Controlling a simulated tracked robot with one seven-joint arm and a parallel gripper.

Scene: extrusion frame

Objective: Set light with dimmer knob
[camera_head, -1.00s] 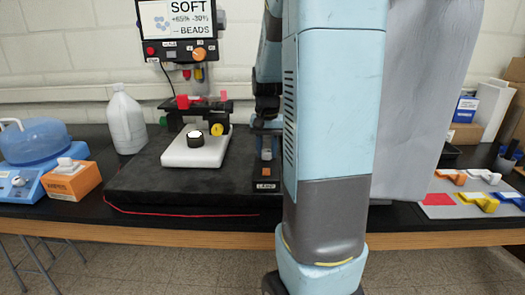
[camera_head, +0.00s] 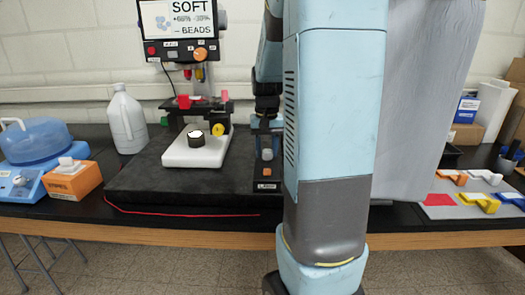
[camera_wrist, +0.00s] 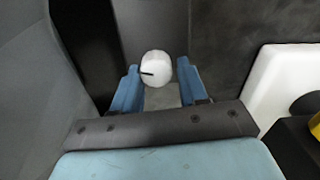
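A black control box (camera_head: 267,186) with a label on its front stands at the right end of the dark slab, left of my arm. In the wrist view a round white knob (camera_wrist: 156,68) with a black pointer line pointing left sits between the tips of my gripper (camera_wrist: 157,72). The blue fingers are apart, one on each side of the knob. I cannot tell whether either touches it. In the head view my gripper (camera_head: 267,124) is small and dark, over the box's rear part.
A white microscope-like stand (camera_head: 195,152) with a black-and-white knob is left of the box; its base edge also shows in the wrist view (camera_wrist: 270,90). A screen (camera_head: 178,20) hangs above. A jug (camera_head: 126,125) and orange box (camera_head: 75,182) stand left.

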